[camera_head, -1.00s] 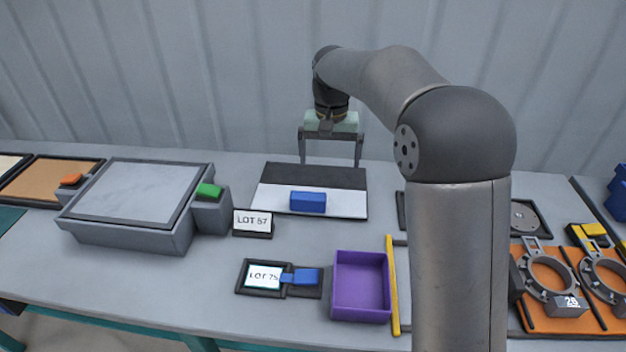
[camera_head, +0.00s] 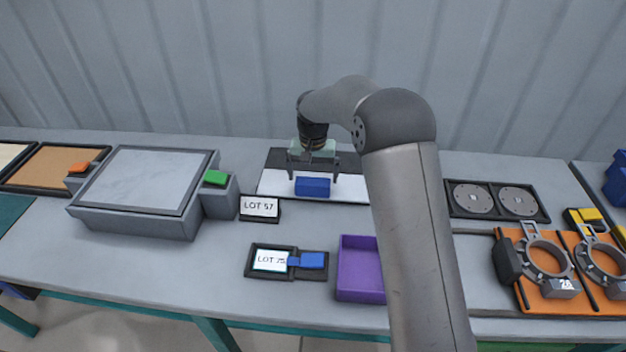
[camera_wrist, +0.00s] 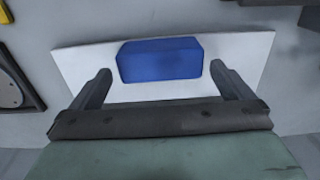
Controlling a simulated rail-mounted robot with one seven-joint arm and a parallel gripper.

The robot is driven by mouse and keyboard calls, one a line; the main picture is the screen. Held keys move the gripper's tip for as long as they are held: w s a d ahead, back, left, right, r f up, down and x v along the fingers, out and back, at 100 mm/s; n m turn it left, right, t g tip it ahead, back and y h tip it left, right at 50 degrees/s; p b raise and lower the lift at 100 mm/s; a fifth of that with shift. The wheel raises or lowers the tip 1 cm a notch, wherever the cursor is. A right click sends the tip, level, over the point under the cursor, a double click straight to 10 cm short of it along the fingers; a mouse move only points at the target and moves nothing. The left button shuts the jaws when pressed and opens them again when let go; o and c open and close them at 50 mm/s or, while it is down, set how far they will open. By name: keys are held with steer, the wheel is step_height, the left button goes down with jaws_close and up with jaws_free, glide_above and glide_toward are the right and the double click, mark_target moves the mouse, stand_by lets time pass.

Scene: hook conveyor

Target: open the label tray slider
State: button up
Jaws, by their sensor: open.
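A flat black-and-white panel (camera_head: 277,185) lies on the table, with a blue block (camera_head: 312,187) on its white part. My gripper (camera_head: 313,176) is open above the panel, its fingers to the left and right of the block. In the wrist view, the blue block (camera_wrist: 160,60) shows between the two open fingertips (camera_wrist: 160,72), with gaps on both sides and no visible contact. A small dark tray (camera_head: 287,276) nearer the front holds a LOT 75 label (camera_head: 270,260) and a blue tab (camera_head: 312,260). I cannot tell which blue piece is the label tray slider.
A LOT 57 sign (camera_head: 259,208) stands left of the panel. A grey box with a green tab (camera_head: 215,177) is further left. A purple bin (camera_head: 360,268) is at the front, partly behind my arm. Orange fixtures (camera_head: 540,270) are at right.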

mark_target(313, 181)
steer(key=shift+f+p, duration=0.3)
steer(key=shift+f, duration=1.6)
